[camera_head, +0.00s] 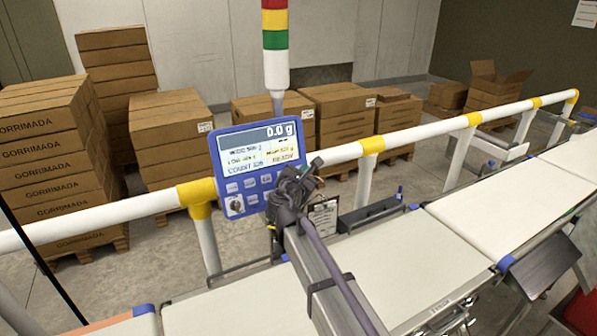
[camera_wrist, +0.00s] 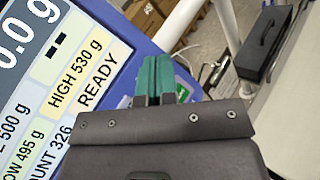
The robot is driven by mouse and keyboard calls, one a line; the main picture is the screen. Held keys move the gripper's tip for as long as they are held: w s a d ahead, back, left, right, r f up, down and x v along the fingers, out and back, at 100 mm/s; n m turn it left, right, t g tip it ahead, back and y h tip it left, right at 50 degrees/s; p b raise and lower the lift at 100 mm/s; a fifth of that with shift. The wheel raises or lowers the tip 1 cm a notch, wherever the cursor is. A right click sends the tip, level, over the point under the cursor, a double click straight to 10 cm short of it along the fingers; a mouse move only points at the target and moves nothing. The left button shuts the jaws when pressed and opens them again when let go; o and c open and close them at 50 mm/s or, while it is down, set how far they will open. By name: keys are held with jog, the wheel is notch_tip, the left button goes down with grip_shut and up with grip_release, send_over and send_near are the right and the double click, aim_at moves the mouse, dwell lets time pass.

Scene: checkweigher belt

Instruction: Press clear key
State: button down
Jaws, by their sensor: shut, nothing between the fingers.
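The blue weighing terminal (camera_head: 216,152) stands on the rail side, its screen (camera_head: 262,152) reading 0.0 g. Rows of small light keys (camera_head: 232,187) lie under the screen; their labels are too small to read, so I cannot tell which is the clear key. My gripper (camera_head: 314,165) is in front of the terminal's lower right and hides some keys. In the wrist view my gripper (camera_wrist: 153,78) has its green fingers together, empty, over the blue casing right of the screen (camera_wrist: 75,70), which shows READY. I cannot tell whether the fingertips touch the panel.
A white guard rail (camera_head: 110,218) with yellow joints runs behind the terminal. A red, yellow and green signal tower (camera_head: 275,40) rises above it. White conveyor belts (camera_head: 500,205) extend to the right. Stacked cartons (camera_head: 40,150) stand beyond the rail. A dark box (camera_wrist: 262,50) lies at right.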

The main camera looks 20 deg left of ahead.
jog(key=shift+w+a, duration=0.15)
jog(key=shift+w+a+f, duration=0.15)
jog(key=shift+w+a, duration=0.1)
jog(key=shift+a, duration=0.05)
dwell(0.7)
jog(key=shift+s+d+r, duration=0.2)
jog(key=shift+s+d, duration=0.35)
jog(key=shift+d, duration=0.05)
dwell(0.3)
jog(key=shift+s+d+r+p, duration=0.25)
jog(key=shift+s+d, duration=0.3)
jog(key=shift+d, duration=0.05)
jog(key=shift+s+d+r+p, duration=0.2)
jog(key=shift+s+d+p, duration=0.1)
jog(key=shift+s+d, duration=0.25)
jog(key=shift+s+d+r+p, duration=0.25)
jog(key=shift+s+d, duration=0.25)
jog(key=shift+d, duration=0.15)
jog(key=s+d+r+p, duration=0.2)
jog(key=s+d, duration=0.3)
jog(key=d, duration=0.1)
jog(key=shift+s+d+r, duration=0.25)
jog(key=shift+s, duration=0.1)
